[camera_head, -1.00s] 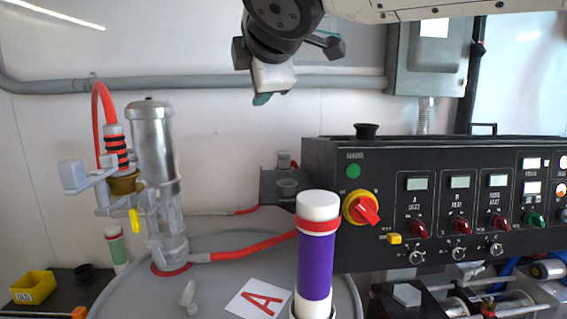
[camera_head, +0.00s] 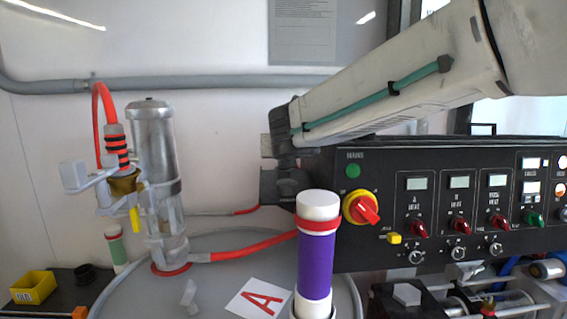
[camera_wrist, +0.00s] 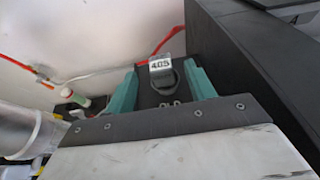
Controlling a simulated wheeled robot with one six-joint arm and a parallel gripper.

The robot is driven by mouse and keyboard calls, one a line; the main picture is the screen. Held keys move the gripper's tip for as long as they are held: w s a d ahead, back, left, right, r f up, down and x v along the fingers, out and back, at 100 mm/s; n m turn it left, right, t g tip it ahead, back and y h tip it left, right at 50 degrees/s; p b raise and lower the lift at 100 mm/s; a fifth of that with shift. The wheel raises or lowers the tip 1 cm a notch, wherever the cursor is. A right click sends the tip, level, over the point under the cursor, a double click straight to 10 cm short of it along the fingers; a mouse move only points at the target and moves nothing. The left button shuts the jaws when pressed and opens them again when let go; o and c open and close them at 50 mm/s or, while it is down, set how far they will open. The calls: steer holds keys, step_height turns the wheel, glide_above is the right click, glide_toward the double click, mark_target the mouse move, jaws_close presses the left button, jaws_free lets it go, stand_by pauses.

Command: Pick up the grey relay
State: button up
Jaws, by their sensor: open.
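A small grey piece with a white label reading something like "405" (camera_wrist: 160,66) shows in the wrist view beside the black panel; it looks like the grey relay. A dark rounded part sits just below the label. My gripper (camera_wrist: 162,82) is open, with one teal finger on each side of this piece and a gap to each. I cannot tell how far beyond the fingertips the piece is. In the head view my arm comes down from the upper right, and its end covers the bracket area left of the panel, so the relay is mostly hidden there.
The black control panel (camera_head: 380,210) stands close on the right of my gripper. A purple-banded cylinder (camera_head: 316,262) stands in front. A metal pump (camera_head: 155,150) with a red hose is on the left, and a yellow bin (camera_head: 34,287) lies far left.

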steer(key=x, duration=0.4)
steer(key=shift+f, duration=0.2)
steer(key=c, duration=1.1)
steer(key=shift+o, duration=0.2)
steer(key=shift+r, duration=0.1)
